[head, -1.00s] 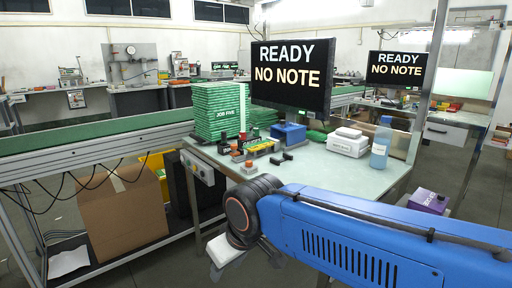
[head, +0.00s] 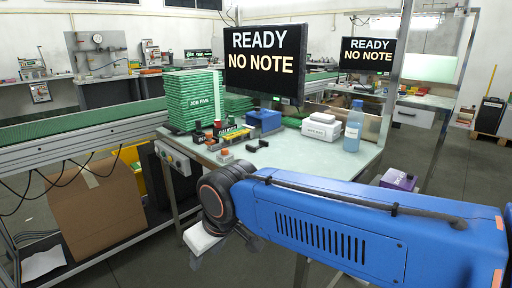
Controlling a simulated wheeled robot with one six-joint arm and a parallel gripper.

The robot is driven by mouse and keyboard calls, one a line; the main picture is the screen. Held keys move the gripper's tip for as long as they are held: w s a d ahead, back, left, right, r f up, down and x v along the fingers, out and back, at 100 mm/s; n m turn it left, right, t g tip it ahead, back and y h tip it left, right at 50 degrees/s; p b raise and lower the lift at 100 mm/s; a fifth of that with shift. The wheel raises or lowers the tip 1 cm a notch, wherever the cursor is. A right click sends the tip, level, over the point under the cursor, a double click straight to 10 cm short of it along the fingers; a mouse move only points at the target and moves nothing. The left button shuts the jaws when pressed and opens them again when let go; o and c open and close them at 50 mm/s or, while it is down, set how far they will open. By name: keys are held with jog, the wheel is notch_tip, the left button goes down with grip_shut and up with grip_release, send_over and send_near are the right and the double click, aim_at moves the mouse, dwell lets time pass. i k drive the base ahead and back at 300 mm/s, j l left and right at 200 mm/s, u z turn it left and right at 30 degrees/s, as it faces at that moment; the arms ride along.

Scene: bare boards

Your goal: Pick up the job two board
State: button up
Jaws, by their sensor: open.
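A tall stack of green boards (head: 190,100) stands at the back left of the workbench. A lower pile of green boards (head: 238,103) is partly hidden behind the monitor. I cannot make out any board marked job two. My gripper (head: 212,247) hangs in front of the bench's near edge, below the bench top and well apart from the boards. It is open, with nothing seen between its fingers, though my arm hides part of it.
The workbench (head: 300,155) carries a monitor (head: 264,60) reading READY NO NOTE, a blue bin (head: 264,120), a white box (head: 321,127), a blue bottle (head: 353,127) and small parts. A conveyor (head: 80,125) runs left. A cardboard box (head: 98,205) sits beneath it.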

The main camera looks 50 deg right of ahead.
aim_at(228, 135)
jog(key=i+j, duration=0.65)
jog(key=j, duration=0.15)
jog(key=i+j+z, duration=0.15)
jog(key=z, duration=0.2)
jog(key=i+j+z, duration=0.1)
jog(key=j+z, duration=0.25)
jog(key=i+j+z, duration=0.1)
jog(key=z, duration=0.25)
jog(key=j+z, duration=0.1)
jog(key=z, duration=0.25)
